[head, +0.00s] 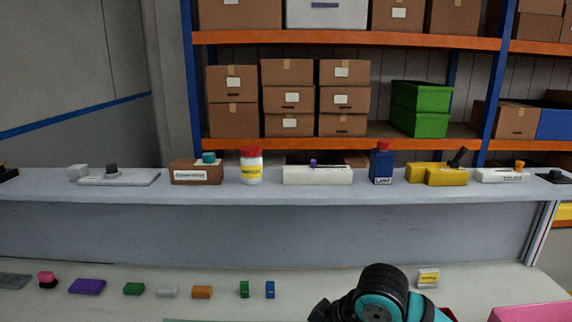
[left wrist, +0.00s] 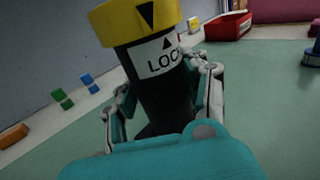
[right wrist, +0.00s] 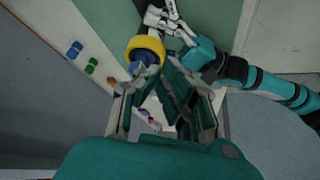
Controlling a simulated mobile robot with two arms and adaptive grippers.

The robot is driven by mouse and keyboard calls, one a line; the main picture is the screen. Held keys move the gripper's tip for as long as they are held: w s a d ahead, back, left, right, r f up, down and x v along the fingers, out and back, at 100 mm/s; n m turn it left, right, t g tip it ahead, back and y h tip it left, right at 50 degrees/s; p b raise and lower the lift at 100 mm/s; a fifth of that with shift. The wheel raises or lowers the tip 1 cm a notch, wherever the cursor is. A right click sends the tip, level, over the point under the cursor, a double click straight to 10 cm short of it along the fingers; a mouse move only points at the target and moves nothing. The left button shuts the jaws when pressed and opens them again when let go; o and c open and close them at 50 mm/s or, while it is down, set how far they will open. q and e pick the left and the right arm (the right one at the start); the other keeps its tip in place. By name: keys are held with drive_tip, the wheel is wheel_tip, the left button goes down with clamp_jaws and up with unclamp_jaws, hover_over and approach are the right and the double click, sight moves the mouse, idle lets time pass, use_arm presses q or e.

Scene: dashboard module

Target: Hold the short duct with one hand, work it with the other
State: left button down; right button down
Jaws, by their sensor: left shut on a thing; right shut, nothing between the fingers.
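The short duct (left wrist: 160,55) is a black tube with a white label reading "LOC…" and an arrow. A yellow collar (left wrist: 135,22) with a black triangle sits around its upper end. My left gripper (left wrist: 165,92) is shut around the black tube below the collar and holds it tilted. In the right wrist view the yellow collar (right wrist: 144,44) shows end-on near my left gripper (right wrist: 172,24). My right gripper (right wrist: 166,92) is shut and empty, its fingers just short of the collar. Neither gripper shows in the head view. The tube's lower end is hidden.
Several small coloured blocks (head: 135,289) lie in a row along the back of the bench. A red bin (left wrist: 228,27) stands beyond the duct. A grey ledge (head: 330,186) with several devices runs behind the bench. The green mat (left wrist: 270,110) is mostly clear.

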drive_tip(key=w+d+f, duration=0.1)
drive_tip(key=w+f, duration=0.2)
drive_tip(key=f, duration=0.3)
drive_tip(key=shift+d, duration=0.35)
drive_tip(key=shift+f, duration=0.1)
idle(0.4)
drive_tip(key=shift+a, duration=0.2)
idle(0.3)
drive_tip(key=shift+s+a, duration=0.15)
drive_tip(key=shift+s, duration=0.05)
drive_tip(key=shift+s+a, duration=0.4)
drive_tip(key=shift+s, duration=0.3)
drive_tip(key=shift+s+a, duration=0.1)
drive_tip(key=shift+s, duration=0.1)
idle(0.5)
